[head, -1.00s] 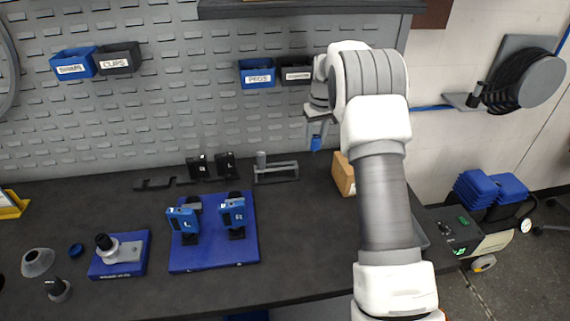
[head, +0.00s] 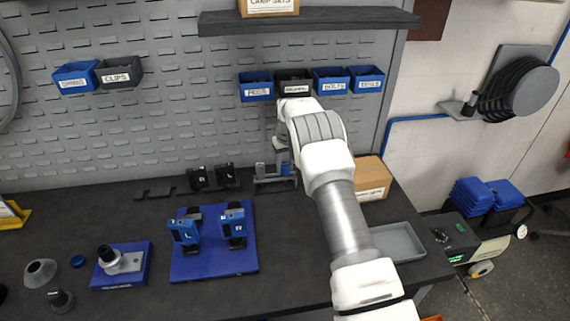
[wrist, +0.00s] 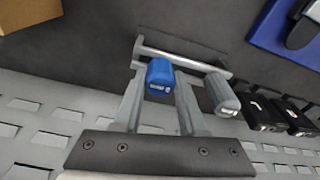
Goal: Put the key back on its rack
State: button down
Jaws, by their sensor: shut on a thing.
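The key is a small blue-headed piece (wrist: 160,77) in the wrist view, between the two fingers of my gripper (wrist: 160,90). In the head view the blue key (head: 285,168) shows below my gripper (head: 282,158), just above the bench's back part. My gripper is shut on it. The rack (head: 277,181) is a grey metal stand with a rail at the back of the bench. Its rail (wrist: 185,53) runs just past the blue key. A grey-headed piece (wrist: 222,95) stands at the rack, apart from the blue one. Whether the blue key touches the rack I cannot tell.
Two black holders (head: 212,178) stand left of the rack. A blue board (head: 213,262) with two blue devices lies in front. A cardboard box (head: 371,178) and a grey tray (head: 398,241) are to the right. Labelled bins (head: 255,87) hang on the wall above.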

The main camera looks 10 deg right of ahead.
jog(key=shift+f+b, duration=0.5)
jog(key=shift+b, duration=0.05)
jog(key=shift+c, duration=2.3)
grip_release()
jog(key=shift+r, duration=0.1)
jog(key=shift+r, duration=0.1)
